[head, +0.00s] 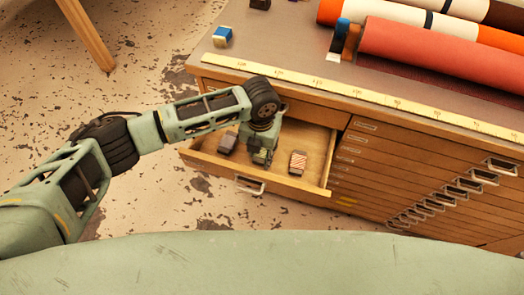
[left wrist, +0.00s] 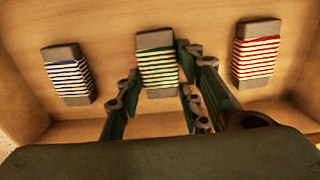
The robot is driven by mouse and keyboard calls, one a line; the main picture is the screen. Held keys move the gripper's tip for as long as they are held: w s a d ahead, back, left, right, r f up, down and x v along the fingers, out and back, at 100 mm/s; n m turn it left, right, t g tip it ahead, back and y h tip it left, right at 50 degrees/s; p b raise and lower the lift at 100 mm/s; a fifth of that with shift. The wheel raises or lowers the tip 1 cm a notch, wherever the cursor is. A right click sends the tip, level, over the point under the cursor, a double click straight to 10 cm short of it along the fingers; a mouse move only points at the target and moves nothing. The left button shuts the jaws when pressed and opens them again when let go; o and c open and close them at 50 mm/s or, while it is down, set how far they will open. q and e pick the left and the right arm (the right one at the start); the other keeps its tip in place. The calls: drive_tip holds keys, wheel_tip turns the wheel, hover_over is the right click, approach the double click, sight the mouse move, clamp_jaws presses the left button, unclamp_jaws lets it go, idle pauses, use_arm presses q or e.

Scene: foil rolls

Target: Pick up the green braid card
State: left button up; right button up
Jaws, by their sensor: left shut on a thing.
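The green braid card (left wrist: 158,68), a grey card wound with green and pale bands, is in the middle of the open drawer (head: 316,187). It also shows in the head view (head: 261,156), partly covered by my gripper. My left gripper (head: 262,150) reaches down into the drawer. In the left wrist view its fingers (left wrist: 160,80) are on both sides of the green card and shut on it. I cannot tell whether the card is clear of the drawer floor. My right gripper is not in view.
In the drawer, a blue-banded card (left wrist: 68,74) lies left of the green one and a red-banded card (left wrist: 256,52) lies right, both apart from it. The drawer walls stand close around. Above is the cabinet top with a yellow ruler (head: 330,88) and a red roll (head: 440,55).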

use_arm(q)
drive_tip(key=c, duration=0.4)
drive_tip(key=shift+o, duration=0.2)
